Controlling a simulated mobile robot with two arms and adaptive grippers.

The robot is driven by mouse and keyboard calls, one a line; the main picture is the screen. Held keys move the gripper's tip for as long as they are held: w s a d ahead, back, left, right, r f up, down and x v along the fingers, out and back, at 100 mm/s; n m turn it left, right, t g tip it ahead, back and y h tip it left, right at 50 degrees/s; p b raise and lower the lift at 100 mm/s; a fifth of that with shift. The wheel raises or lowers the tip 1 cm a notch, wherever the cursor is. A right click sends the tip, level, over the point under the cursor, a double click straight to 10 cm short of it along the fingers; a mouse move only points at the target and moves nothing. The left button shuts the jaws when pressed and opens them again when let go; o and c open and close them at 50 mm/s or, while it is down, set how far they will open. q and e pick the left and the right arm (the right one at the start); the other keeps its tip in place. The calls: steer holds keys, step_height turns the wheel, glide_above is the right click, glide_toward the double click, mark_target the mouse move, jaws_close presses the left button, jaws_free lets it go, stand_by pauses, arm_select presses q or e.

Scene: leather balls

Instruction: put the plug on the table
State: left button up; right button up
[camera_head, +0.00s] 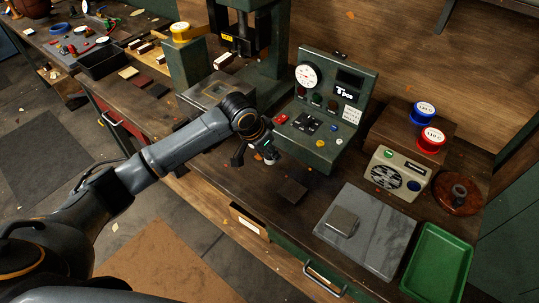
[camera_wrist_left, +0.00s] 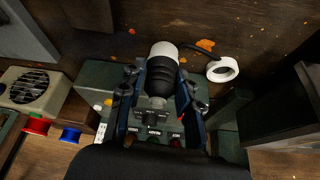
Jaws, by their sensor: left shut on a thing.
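My left gripper (camera_head: 263,148) is over the dark wooden table (camera_head: 250,190), in front of the green control box (camera_head: 325,108). In the left wrist view, the gripper's two blue-grey fingers (camera_wrist_left: 157,105) are shut on the plug (camera_wrist_left: 161,75), a black ribbed body with a white end. In the head view the plug is mostly hidden by the gripper; a small pale part shows below the fingers. I cannot tell whether the plug touches the table. My right gripper is not in view.
A dark flat square (camera_head: 292,191) lies right of the gripper. Further right are a grey plate (camera_head: 380,240), a green tray (camera_head: 438,262) and a beige fan unit (camera_head: 398,178). A white ring (camera_wrist_left: 222,69) with a dark cord shows in the left wrist view. Some bare table lies around the dark square.

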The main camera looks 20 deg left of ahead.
mark_target(269, 158)
arm_select(q)
steer(key=shift+w+f, duration=0.25)
steer(key=shift+w, duration=0.05)
steer(key=shift+w+a+f, duration=0.15)
steer(key=shift+w+f, duration=0.05)
steer(key=shift+f, duration=0.1)
step_height(269, 158, down, 2)
steer(key=shift+f+p, duration=0.1)
steer(key=shift+p, duration=0.55)
steer(key=shift+f, duration=0.5)
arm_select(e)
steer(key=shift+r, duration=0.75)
arm_select(q)
steer(key=shift+f, duration=0.1)
steer(key=o, duration=1.1)
